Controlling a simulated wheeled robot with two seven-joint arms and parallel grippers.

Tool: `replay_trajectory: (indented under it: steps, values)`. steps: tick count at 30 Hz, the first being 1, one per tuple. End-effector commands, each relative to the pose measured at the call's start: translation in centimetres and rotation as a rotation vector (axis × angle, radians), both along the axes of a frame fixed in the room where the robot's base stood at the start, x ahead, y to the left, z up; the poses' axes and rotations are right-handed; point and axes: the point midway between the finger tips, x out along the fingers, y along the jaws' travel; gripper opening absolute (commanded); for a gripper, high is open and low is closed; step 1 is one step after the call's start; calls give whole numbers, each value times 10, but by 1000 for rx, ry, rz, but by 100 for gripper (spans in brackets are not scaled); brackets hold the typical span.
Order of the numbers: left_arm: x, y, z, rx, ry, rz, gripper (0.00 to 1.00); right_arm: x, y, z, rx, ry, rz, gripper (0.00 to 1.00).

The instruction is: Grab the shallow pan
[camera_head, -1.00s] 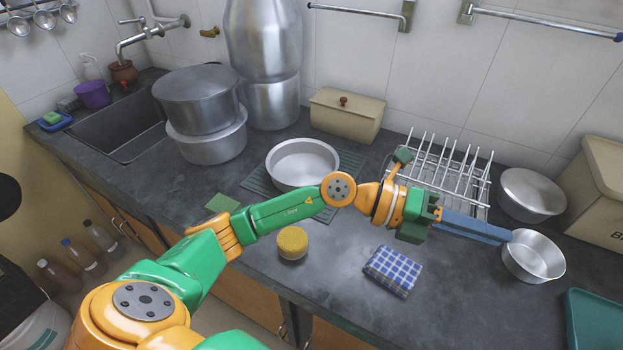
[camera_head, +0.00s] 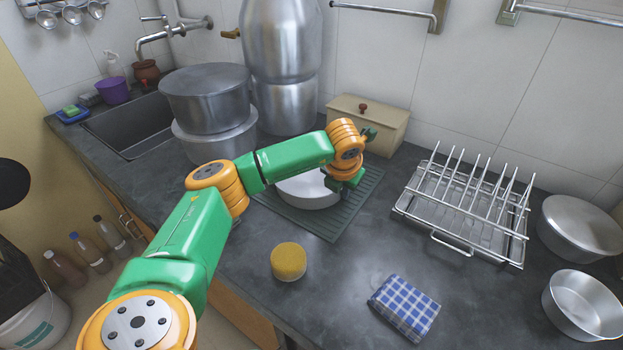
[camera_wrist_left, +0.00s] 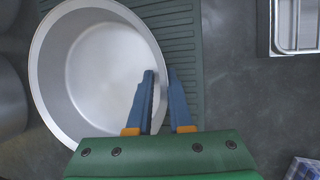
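The shallow pan (camera_head: 308,194) is a round, light metal pan on the ribbed green mat, partly hidden by my left arm in the head view. It also shows in the left wrist view (camera_wrist_left: 88,75), upright with its inside visible. My left gripper (camera_wrist_left: 161,78) is at the pan's right rim in the wrist view. Its blue fingers point down, one inside the pan and one outside over the mat, with a gap between them and the rim in that gap. It looks open. In the head view its fingertips are hidden. My right gripper is not in view.
A wire dish rack (camera_head: 465,205) stands right of the green mat (camera_head: 330,225). Stacked pots (camera_head: 207,105) and a tall steel canister (camera_head: 283,55) stand behind left, a beige box (camera_head: 378,125) behind.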

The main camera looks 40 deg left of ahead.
Motion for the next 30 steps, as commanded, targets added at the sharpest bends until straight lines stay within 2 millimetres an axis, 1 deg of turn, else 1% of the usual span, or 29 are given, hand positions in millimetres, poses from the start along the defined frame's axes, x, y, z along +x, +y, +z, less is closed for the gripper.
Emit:
replay_trajectory:
  steps: [3,5,6,30]
  values:
    - [0,0,0,-1,0,0,19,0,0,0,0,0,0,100]
    - [0,0,0,-1,0,0,2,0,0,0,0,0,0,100]
    - [0,0,0,-1,-1,-1,0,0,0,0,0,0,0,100]
    - [0,-1,0,-3,1,-2,0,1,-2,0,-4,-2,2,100]
